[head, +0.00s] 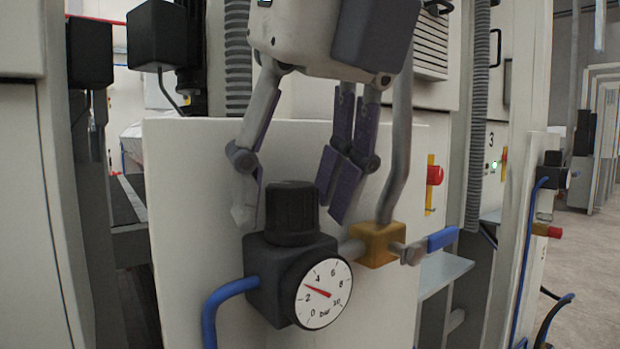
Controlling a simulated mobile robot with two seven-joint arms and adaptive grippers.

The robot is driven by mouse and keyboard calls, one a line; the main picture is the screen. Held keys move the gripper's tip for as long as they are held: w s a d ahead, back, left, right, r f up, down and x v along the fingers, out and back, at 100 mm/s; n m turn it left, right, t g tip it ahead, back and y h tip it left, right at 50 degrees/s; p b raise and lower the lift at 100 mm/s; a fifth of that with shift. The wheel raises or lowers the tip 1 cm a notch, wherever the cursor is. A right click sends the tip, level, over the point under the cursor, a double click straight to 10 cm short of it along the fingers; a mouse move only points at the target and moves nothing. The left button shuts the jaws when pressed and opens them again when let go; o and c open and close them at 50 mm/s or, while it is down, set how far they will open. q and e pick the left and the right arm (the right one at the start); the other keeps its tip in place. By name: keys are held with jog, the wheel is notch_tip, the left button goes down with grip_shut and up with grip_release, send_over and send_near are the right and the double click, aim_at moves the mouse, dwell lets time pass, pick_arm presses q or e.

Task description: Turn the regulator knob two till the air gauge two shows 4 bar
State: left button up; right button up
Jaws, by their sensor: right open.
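A black regulator knob (291,211) stands upright on a black regulator block (268,280) at the centre. No number shows on it, so I cannot tell from a label that it is knob two. The round white air gauge (324,307) is on the block's front, marked in bar; its red needle points between 2 and 4, near 3. My right gripper (289,205) is open above the knob, pointing down, with one finger to the left of the knob and the others to the right. I cannot tell whether any finger touches it. My left gripper is not in view.
A brass valve (377,244) with a blue lever (442,239) and a grey pipe rising from it stands close right of the regulator. A blue hose (215,305) leaves on the left. A white panel (185,200) is behind. Another regulator (553,178) is far right.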

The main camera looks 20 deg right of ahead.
jog(key=shift+s+a+r, duration=0.1)
jog(key=shift+s, duration=0.05)
jog(key=shift+c, duration=0.2)
jog(key=c, duration=1.1)
jog(key=shift+m, duration=0.6)
jog(key=m+h, duration=0.2)
jog(key=m, duration=0.2)
jog(key=shift+a, duration=0.1)
jog(key=o, duration=1.1)
jog(key=shift+o, duration=0.2)
